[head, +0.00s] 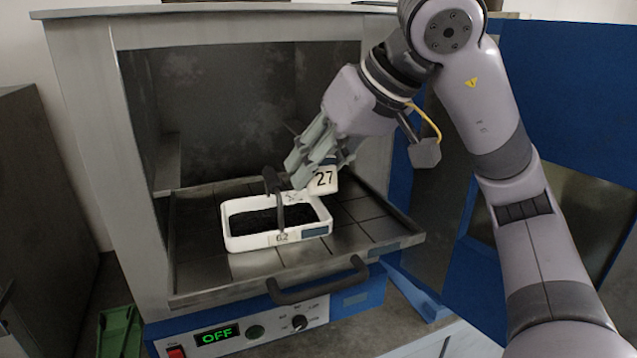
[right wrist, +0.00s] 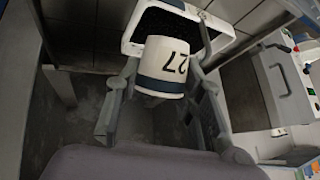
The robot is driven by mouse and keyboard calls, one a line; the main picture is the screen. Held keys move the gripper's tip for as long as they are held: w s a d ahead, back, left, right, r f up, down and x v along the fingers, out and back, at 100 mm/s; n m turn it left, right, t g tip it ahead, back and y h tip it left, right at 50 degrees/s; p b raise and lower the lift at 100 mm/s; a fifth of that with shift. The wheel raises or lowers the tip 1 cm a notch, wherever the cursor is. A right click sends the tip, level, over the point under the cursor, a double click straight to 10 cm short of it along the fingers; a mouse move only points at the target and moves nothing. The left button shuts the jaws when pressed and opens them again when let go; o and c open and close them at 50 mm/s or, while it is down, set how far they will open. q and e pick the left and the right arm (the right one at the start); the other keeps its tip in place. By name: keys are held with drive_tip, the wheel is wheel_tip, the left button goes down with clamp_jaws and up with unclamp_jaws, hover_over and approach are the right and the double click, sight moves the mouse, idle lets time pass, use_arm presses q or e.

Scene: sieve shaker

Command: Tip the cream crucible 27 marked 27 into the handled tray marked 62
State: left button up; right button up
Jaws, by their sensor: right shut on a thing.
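The cream crucible 27 (head: 324,180), with a black "27" on its side, is held at the back right of the handled tray marked 62 (head: 232,243). That tray is white with a dark inside, a dark arched handle and a "62" label on its front. My right gripper (head: 311,172) is shut on the crucible. The crucible also shows between the fingers in the right wrist view (right wrist: 165,67), with the tray's white rim (right wrist: 222,36) beyond it. I cannot tell whether the crucible touches the tray. Its contents are hidden. My left gripper is not in view.
The handled tray stands on a pulled-out metal shelf (head: 364,229) of an open oven-like chamber (head: 225,105). The shelf has a dark front handle (head: 318,285). Below is a blue control panel reading OFF (head: 216,335). A green crate (head: 118,330) is at lower left. Bare shelf lies right of the tray.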

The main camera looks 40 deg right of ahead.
drive_tip(key=shift+t, duration=0.3)
drive_tip(key=shift+r, duration=0.1)
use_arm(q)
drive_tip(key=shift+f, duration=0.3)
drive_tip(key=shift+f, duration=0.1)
use_arm(e)
drive_tip(key=t+b, duration=0.3)
drive_tip(key=b, duration=0.1)
drive_tip(key=shift+s+n+h, duration=0.1)
drive_tip(key=shift+n+h, duration=0.3)
drive_tip(key=shift+t+b, duration=0.35)
drive_tip(key=shift+t, duration=0.15)
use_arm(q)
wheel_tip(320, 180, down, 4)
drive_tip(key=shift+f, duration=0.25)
use_arm(e)
drive_tip(key=shift+r, duration=0.25)
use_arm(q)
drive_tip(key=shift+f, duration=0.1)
use_arm(e)
drive_tip(key=shift+t, duration=0.3)
